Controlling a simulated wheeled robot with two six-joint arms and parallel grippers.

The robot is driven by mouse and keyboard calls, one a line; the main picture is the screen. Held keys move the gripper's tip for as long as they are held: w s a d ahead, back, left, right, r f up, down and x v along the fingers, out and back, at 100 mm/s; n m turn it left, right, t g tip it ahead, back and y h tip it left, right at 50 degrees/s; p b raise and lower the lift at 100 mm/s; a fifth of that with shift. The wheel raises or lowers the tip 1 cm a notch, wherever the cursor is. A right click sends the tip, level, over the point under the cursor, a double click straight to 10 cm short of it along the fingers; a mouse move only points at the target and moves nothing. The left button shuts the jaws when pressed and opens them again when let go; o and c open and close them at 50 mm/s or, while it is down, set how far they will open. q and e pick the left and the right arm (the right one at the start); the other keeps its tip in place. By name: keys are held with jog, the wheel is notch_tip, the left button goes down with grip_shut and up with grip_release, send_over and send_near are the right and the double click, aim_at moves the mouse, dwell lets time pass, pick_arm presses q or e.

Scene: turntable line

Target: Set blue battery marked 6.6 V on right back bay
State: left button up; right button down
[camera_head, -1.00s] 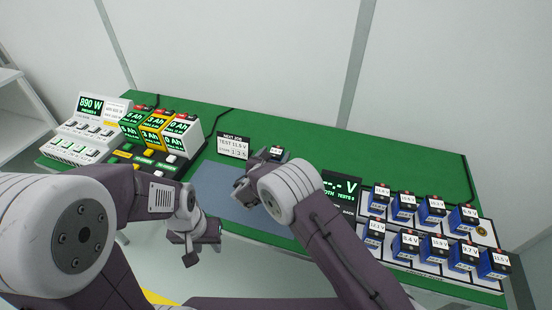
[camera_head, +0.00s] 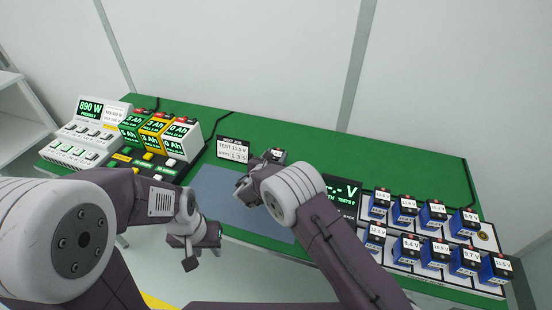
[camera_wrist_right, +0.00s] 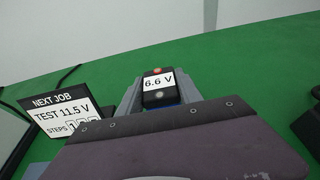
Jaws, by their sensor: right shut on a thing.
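The blue battery marked 6.6 V (camera_wrist_right: 159,88) has a dark top, a white label and a red spot. It sits between the fingers of my right gripper (camera_wrist_right: 152,97), which is shut on it. In the head view the battery (camera_head: 277,155) shows just beyond that gripper (camera_head: 265,160), behind the blue-grey mat. Its underside is hidden, so I cannot tell whether it touches the table. My left gripper (camera_head: 197,243) hangs by the table's front edge, away from the batteries; its jaw opening is unclear. I cannot make out which place is the right back bay.
A white rack (camera_head: 456,274) at the right holds two rows of blue batteries. A dark voltage display (camera_head: 345,188) stands left of it. A job sign (camera_head: 233,149) stands left of the held battery. Charger units (camera_head: 181,139) fill the left. The green table behind is clear.

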aim_at(276, 154)
notch_tip(276, 154, up, 4)
jog(key=shift+f, duration=0.25)
jog(key=s+d+r, duration=0.6)
jog(key=d+r, duration=0.1)
jog(key=d, duration=0.3)
jog(key=shift+b, duration=0.35)
jog(key=shift+s+f, duration=0.1)
jog(key=shift+s, duration=0.05)
